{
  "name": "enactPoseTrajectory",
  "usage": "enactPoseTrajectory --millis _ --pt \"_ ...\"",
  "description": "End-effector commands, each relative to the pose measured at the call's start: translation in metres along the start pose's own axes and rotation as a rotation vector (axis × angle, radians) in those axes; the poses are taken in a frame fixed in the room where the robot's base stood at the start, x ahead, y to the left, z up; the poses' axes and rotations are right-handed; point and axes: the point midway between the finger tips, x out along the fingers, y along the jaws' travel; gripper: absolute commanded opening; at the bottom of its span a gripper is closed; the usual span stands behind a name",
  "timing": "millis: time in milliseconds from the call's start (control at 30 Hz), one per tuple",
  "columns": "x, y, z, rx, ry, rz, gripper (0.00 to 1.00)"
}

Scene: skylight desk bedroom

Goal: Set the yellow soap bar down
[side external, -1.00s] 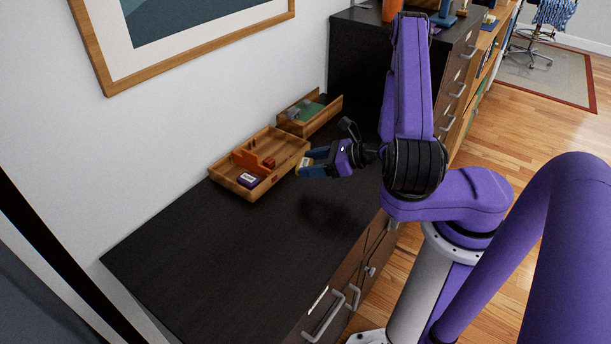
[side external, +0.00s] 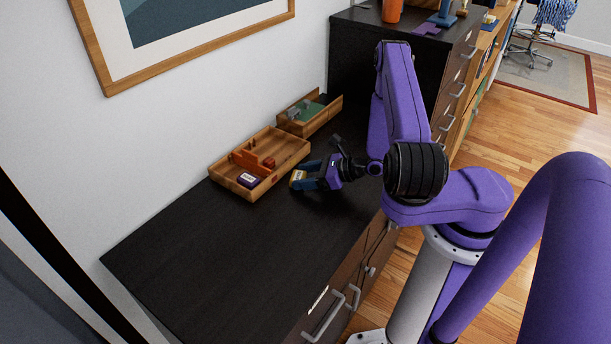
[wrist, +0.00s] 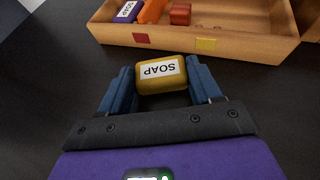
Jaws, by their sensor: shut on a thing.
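The yellow soap bar (wrist: 161,75) has a white SOAP label, upside down in the wrist view. My gripper (wrist: 162,88) is shut on it, with a blue finger on each side. In the side external view my gripper (side external: 307,180) holds the soap bar (side external: 298,176) low over the dark dresser top, just in front of the wooden tray (side external: 250,193). I cannot tell whether the bar touches the surface.
The wooden tray holds a purple soap box (side external: 249,180) and orange pieces (side external: 250,160). A second wooden tray (side external: 322,118) with green and grey items stands behind it. The dresser top (side external: 220,260) is clear toward the front left.

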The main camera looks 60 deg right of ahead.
Motion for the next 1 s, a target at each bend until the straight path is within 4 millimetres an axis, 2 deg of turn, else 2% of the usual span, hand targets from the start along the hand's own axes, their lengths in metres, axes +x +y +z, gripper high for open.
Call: enactPoseTrajectory --millis 67,100,167,200,567,767,1000 --pt "0.001 0.000 -0.002 0.001 0.000 0.000 0.27" --pt "0.001 0.000 -0.002 0.001 0.000 0.000 0.66" --pt "0.001 0.000 -0.002 0.000 0.000 0.000 0.86" --pt "0.001 0.000 -0.002 0.000 0.000 0.000 0.89" --pt "-0.001 0.000 0.001 0.000 0.000 0.000 0.89" --pt "-0.031 -0.002 0.000 0.005 0.000 -0.007 0.89" --pt "-0.080 -0.002 0.000 0.004 0.001 -0.008 0.89"
